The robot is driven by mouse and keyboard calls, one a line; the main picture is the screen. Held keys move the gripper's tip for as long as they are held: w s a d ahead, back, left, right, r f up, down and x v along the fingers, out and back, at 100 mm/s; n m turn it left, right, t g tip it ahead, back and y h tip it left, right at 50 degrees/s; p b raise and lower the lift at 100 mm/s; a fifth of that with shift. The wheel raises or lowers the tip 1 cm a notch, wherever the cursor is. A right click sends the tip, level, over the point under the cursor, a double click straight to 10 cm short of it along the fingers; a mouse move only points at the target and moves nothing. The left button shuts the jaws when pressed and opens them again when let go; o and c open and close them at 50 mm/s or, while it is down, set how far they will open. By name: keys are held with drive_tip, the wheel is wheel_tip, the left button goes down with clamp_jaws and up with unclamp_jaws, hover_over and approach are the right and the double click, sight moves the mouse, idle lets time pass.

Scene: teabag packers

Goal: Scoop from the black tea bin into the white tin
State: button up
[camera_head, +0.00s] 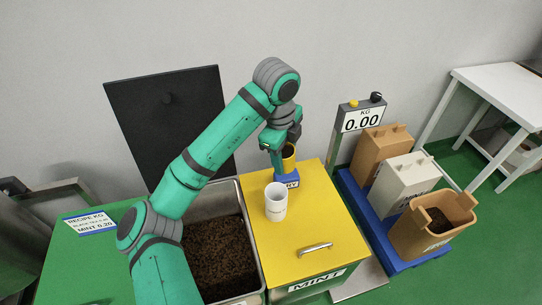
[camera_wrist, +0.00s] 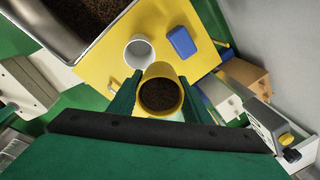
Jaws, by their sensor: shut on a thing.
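My gripper (camera_head: 284,146) is shut on a yellow cup-like scoop (camera_head: 289,160). In the wrist view the scoop (camera_wrist: 160,78) sits between my two fingers and holds dark loose tea (camera_wrist: 160,97). The scoop looks upright, behind the white tin in the head view. The white tin (camera_head: 276,203) stands upright on the yellow lid; it also shows in the wrist view (camera_wrist: 139,53) and looks empty. The black tea bin (camera_head: 262,268) is open, with dark leaves inside. My arm hides part of it.
A blue block (camera_head: 287,180) sits on the yellow mint lid (camera_head: 265,244), beside the tin. The lid has a handle (camera_head: 315,248). A black panel (camera_head: 165,125) stands behind the bin. A scale display (camera_head: 361,119) reads 0.00. Several containers stand on a blue platform (camera_head: 352,193).

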drive_tip(key=shift+a+f, duration=0.1)
drive_tip(key=shift+f, duration=0.05)
drive_tip(key=shift+w+d+f+t+h, duration=0.15)
drive_tip(key=shift+f+t+h, duration=0.1)
drive_tip(key=shift+t+h, duration=0.35)
drive_tip(key=shift+d+f+t+h, duration=0.15)
drive_tip(key=shift+f+t+h, duration=0.05)
drive_tip(key=shift+t+h, duration=0.35)
drive_tip(key=shift+w+f+t+h, duration=0.1)
drive_tip(key=shift+f+t+h, duration=0.2)
drive_tip(key=shift+t+h, duration=0.25)
drive_tip(key=shift+w+d+t, duration=0.15)
drive_tip(key=shift+d+t, duration=0.05)
drive_tip(key=shift+t, duration=0.2)
drive_tip(key=shift+a+f+t+h, duration=0.2)
drive_tip(key=shift+f+t+h, duration=0.1)
drive_tip(key=shift+h, duration=0.1)
drive_tip(key=t+h, duration=0.3)
drive_tip(key=shift+t, duration=0.4)
drive_tip(key=t+h, duration=0.2)
drive_tip(key=r+t+h, duration=0.1)
drive_tip(key=shift+s+a+r+t+h, duration=0.1)
drive_tip(key=shift+s+a+t+h, duration=0.1)
drive_tip(key=shift+s+t+h, duration=0.15)
drive_tip(key=shift+s+a+r+t+h, duration=0.25)
drive_tip(key=shift+r+t+h, duration=0.1)
drive_tip(key=shift+t+h, duration=0.5)
drive_tip(key=shift+s+a+r+t+h, duration=0.25)
drive_tip(key=shift+t+h, duration=0.35)
drive_tip(key=shift+t, duration=0.3)
